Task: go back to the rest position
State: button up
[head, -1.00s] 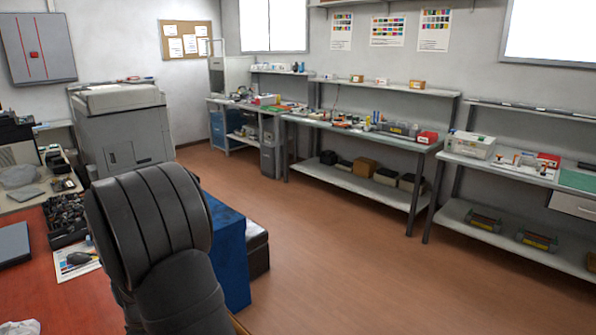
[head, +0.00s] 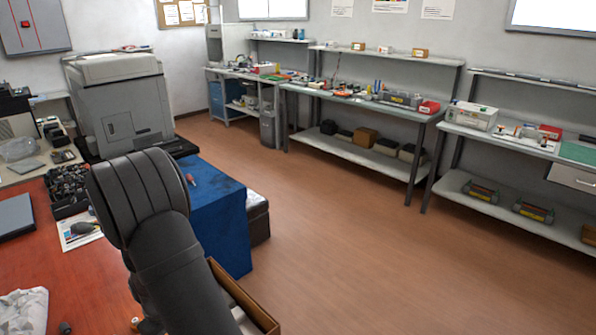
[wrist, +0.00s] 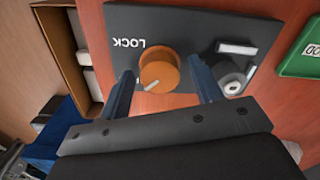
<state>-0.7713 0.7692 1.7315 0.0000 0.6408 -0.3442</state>
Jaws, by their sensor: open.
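In the wrist view my gripper (wrist: 161,78) is open, with one dark blue finger on each side of an orange round knob (wrist: 159,71). The knob has a white mark and sits on a dark grey panel (wrist: 195,30) lettered LOCK, upside down in this view. I cannot tell how far the fingertips are from the knob; I see nothing held. In the head view only my dark arm shows at the lower left, and my gripper is hidden or out of frame.
On the panel, a metal key switch (wrist: 232,78) sits beside the knob; a green box (wrist: 302,50) lies at right. In the head view an open cardboard box (head: 262,311) is by my arm, near a blue-covered block (head: 219,233) and the red-brown table (head: 60,277).

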jog(key=m, duration=1.2)
dwell(0.3)
jog(key=shift+m, duration=0.3)
